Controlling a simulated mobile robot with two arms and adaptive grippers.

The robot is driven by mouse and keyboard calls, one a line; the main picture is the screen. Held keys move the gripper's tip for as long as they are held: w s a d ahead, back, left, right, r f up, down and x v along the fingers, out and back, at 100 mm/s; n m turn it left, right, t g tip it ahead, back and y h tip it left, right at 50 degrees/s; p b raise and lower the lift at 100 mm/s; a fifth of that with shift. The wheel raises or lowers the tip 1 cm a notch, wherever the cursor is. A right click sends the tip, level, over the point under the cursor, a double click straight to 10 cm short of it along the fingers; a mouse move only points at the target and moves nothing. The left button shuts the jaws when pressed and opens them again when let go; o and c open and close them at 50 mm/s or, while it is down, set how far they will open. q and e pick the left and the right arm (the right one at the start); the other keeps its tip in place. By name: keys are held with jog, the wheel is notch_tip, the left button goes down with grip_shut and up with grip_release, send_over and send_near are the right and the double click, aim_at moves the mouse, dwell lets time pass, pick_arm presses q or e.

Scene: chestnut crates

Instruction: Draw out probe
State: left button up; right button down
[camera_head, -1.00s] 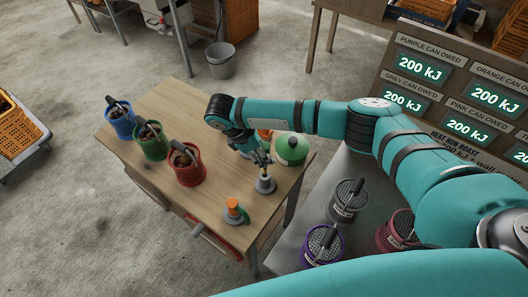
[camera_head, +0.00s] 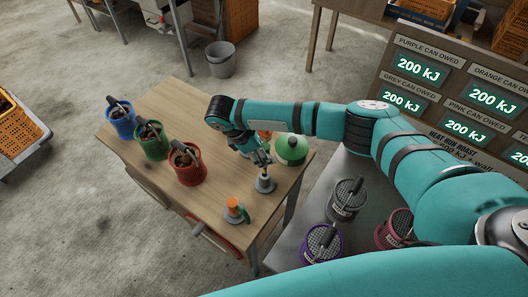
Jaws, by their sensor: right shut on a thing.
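A grey round stand (camera_head: 264,185) sits on the wooden table near its right edge. A thin upright probe (camera_head: 265,172) shows just above the stand. My right gripper (camera_head: 262,161) comes down over it from behind and is shut on the probe's top, which the fingers mostly hide. The probe's lower end is at the stand; how deep it sits cannot be told. My left gripper is not in view.
A green lidded pot (camera_head: 291,148) stands close to the right of my gripper. An orange-topped item (camera_head: 233,205) stands nearer the front. Blue (camera_head: 122,126), green (camera_head: 153,149) and red (camera_head: 188,173) cans line the left. A metal bench (camera_head: 299,216) with lidded cans lies right.

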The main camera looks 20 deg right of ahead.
jog(key=shift+f+b, duration=2.3)
jog(key=shift+f, duration=1.8)
jog(key=c, duration=0.9)
grip_release()
jog(key=shift+r, duration=0.1)
jog(key=v, duration=1.2)
